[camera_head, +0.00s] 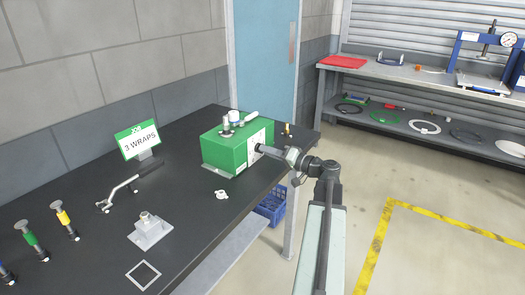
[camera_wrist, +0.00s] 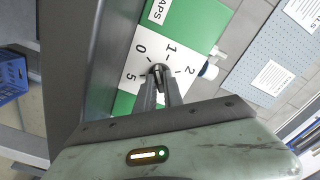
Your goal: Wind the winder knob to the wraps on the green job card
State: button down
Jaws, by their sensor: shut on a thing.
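The green job card (camera_head: 138,140) stands on the bench and reads "3 WRAPS". The green winder box (camera_head: 225,152) is at the bench's right side, with a white dial plate (camera_head: 255,135) on the face toward my arm. In the wrist view the dial plate (camera_wrist: 187,52) shows the marks 0, 1, 2 and 5; the others are hidden behind my gripper. My gripper (camera_wrist: 158,78) is shut on the dark winder knob (camera_wrist: 157,68) at the dial's centre. The knob is mostly covered by the fingers, and I cannot tell which mark it points to.
On the black bench (camera_head: 95,225) are a bent crank handle (camera_head: 120,190), a grey block (camera_head: 150,230), a small white fitting (camera_head: 222,195) and several coloured plungers (camera_head: 64,217). A blue crate (camera_head: 271,205) is below the bench. A shelf bench (camera_head: 400,75) stands behind; the floor at right is open.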

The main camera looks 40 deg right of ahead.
jog(key=m, duration=0.4)
jog(key=shift+m, duration=0.3)
jog(key=m, duration=0.3)
jog(key=shift+m, duration=0.8)
